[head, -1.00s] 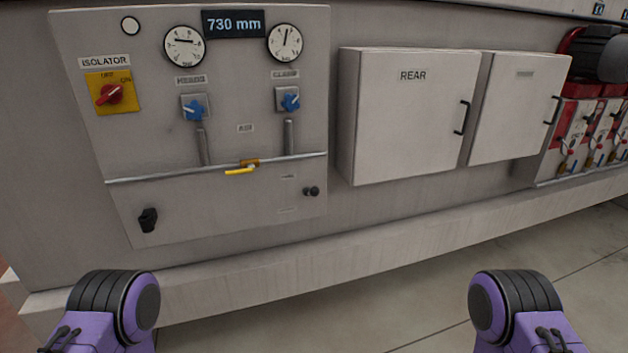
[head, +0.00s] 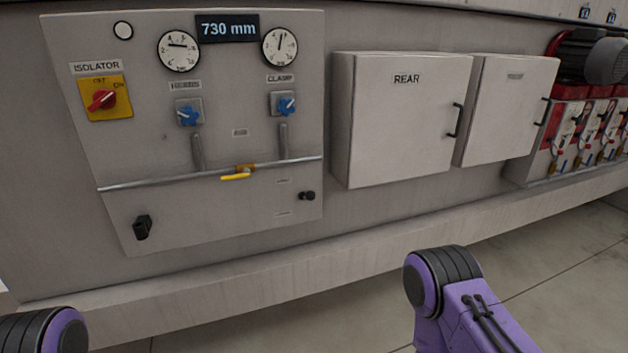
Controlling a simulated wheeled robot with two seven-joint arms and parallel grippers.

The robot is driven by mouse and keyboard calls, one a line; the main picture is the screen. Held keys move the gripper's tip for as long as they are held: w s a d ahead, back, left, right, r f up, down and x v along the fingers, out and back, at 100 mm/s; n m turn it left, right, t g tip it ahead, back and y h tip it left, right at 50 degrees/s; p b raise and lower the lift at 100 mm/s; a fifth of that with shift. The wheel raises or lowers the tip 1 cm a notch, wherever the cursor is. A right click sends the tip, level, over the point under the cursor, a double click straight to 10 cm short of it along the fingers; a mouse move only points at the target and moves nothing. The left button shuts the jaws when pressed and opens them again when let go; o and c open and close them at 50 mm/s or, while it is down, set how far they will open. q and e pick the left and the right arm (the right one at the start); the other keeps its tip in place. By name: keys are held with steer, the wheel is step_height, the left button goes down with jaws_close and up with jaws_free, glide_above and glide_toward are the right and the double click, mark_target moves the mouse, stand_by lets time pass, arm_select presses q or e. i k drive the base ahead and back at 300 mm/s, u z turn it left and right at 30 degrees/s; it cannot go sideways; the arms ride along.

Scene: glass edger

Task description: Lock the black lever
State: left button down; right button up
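A grey control panel (head: 215,262) fills the left part of the head view. A small black lever or handle (head: 142,227) sticks out at its lower left. A smaller black fitting (head: 307,195) sits at its lower right; I cannot tell from its shape whether it is a lever. A yellow lever (head: 235,177) lies roughly along the metal pipe across the panel. Only purple and black links of my arms show at the bottom; neither gripper is in view.
A red isolator switch (head: 102,99) and two blue knobs (head: 188,114) (head: 284,104) project from the panel. A white REAR cabinet (head: 398,125) and a second cabinet (head: 510,110) stand to the right. A pale ledge (head: 250,299) runs below; the floor in front looks clear.

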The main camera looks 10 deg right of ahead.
mark_target(310, 195)
steer(key=i, duration=0.55)
steer(key=z, duration=0.9)
